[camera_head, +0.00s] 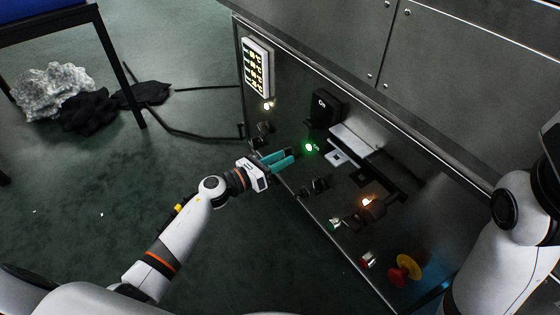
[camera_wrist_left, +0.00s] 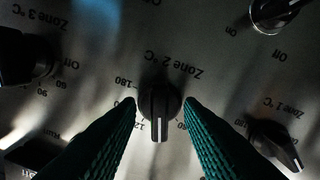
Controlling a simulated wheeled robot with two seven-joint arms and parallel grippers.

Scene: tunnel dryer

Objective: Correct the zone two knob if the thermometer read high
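The zone two knob (camera_wrist_left: 159,104) is black with a white pointer line and sits on the grey panel in the left wrist view. Its pointer aims straight down in that view, where the lettering is upside down. My left gripper (camera_wrist_left: 160,103) is open, with one teal finger on each side of the knob and a gap on both sides. In the head view the left gripper (camera_head: 290,157) reaches the panel, and I cannot clearly make out the zone two knob there. A white display (camera_head: 257,68) with lit yellow symbols is at the panel's upper left; its readings are too small to read.
The zone three knob (camera_wrist_left: 27,57) and zone one knob (camera_wrist_left: 273,146) flank the fingers. The panel also bears a green light (camera_head: 309,147), an orange light (camera_head: 368,201) and a red-and-yellow stop button (camera_head: 404,270). My right arm (camera_head: 505,240) stands at the right edge.

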